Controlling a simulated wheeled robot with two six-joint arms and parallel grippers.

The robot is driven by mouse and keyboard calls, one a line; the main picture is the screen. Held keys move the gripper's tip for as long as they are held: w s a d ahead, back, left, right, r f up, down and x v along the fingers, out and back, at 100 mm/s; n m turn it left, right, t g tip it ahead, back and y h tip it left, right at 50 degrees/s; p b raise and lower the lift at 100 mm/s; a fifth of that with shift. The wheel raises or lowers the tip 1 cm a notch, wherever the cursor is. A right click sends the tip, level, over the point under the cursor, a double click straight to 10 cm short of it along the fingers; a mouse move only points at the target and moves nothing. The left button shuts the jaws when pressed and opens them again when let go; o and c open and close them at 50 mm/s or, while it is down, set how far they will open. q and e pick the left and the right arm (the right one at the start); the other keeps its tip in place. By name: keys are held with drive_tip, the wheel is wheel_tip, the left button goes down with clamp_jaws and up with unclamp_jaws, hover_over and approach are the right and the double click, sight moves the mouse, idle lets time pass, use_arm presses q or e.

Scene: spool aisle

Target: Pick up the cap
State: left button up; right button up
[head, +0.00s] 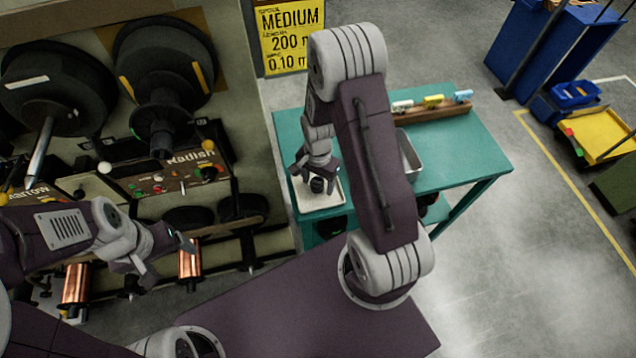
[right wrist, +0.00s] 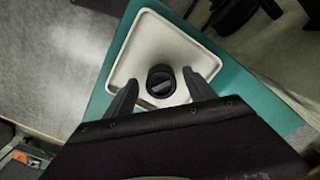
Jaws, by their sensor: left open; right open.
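The black cap (head: 317,184) lies in a white tray (head: 333,204) on the left end of the teal table (head: 455,150). In the right wrist view the round dark cap (right wrist: 161,80) stands between the two fingers, near the middle of the tray (right wrist: 146,33). My right gripper (head: 318,178) is open above the tray, with its fingers on either side of the cap; I cannot tell whether they touch it. In the right wrist view the right gripper (right wrist: 165,88) shows a gap around the cap. My left gripper (head: 188,244) is open and empty, near the machine at the left.
A second metal tray (head: 411,158) is partly hidden behind my right arm. A wooden rack (head: 437,115) with small coloured items lies at the table's back. Large black spools (head: 165,70) and copper spools (head: 190,262) fill the left. Open floor lies right of the table.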

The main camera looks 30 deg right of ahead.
sight(321, 180)
drive_tip(key=shift+w+a+f, duration=0.1)
drive_tip(key=shift+a, duration=0.05)
clamp_jaws()
drive_tip(key=shift+r, duration=0.4)
drive_tip(key=r, duration=0.2)
drive_tip(key=d+r, duration=0.1)
drive_tip(key=r, duration=0.1)
drive_tip(key=shift+d+b, duration=0.2)
drive_tip(key=shift+b, duration=0.1)
drive_tip(key=s+d+r, duration=0.2)
drive_tip(key=d+r, duration=0.4)
drive_tip(key=d, duration=0.4)
drive_tip(key=shift+s+r+b, duration=0.15)
drive_tip(key=shift+s+b, duration=0.05)
drive_tip(key=shift+b, duration=0.2)
